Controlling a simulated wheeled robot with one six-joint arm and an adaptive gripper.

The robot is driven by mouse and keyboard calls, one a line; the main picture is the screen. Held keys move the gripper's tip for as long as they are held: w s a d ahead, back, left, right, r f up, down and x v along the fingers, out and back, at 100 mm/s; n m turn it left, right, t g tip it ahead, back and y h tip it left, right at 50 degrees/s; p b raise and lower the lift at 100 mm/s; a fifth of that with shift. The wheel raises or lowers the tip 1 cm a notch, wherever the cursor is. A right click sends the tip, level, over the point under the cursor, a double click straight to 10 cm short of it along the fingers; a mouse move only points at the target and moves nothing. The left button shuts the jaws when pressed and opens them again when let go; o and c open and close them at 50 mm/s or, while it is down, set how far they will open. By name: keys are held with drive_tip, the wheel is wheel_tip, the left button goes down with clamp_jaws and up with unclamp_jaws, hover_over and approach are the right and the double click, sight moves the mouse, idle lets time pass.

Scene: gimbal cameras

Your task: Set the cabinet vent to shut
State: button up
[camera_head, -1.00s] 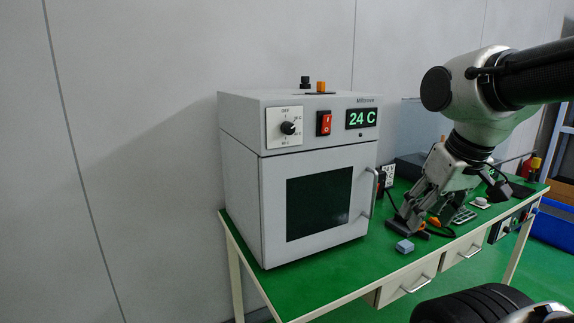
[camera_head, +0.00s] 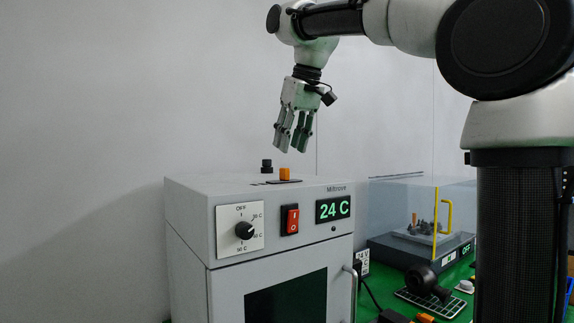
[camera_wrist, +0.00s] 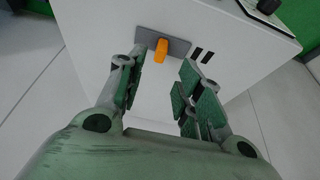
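The cabinet (camera_head: 190,205) is a light grey box with a flat top. On its top is a dark grey plate (camera_wrist: 178,47) carrying an orange slider tab (camera_wrist: 160,50), which I take as the vent control; the tab also shows in the head view (camera_head: 285,174). The tab sits toward the left part of the plate in the wrist view, with two dark slots (camera_wrist: 202,54) to the right. My gripper (camera_head: 289,151) hangs above the cabinet top, fingers down, apart and empty. In the wrist view the tab appears between and beyond the fingertips (camera_wrist: 158,75), not touched.
The front has a dial (camera_head: 244,230), a red switch (camera_head: 291,219) and a "24 C" display (camera_head: 333,209). A clear-covered unit (camera_head: 400,220) stands to the right. Air around the gripper is free.

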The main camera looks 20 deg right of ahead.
sight(284, 175)
drive_tip(key=x, duration=0.6)
drive_tip(key=shift+w+f, duration=0.1)
drive_tip(key=shift+f, duration=0.1)
clamp_jaws()
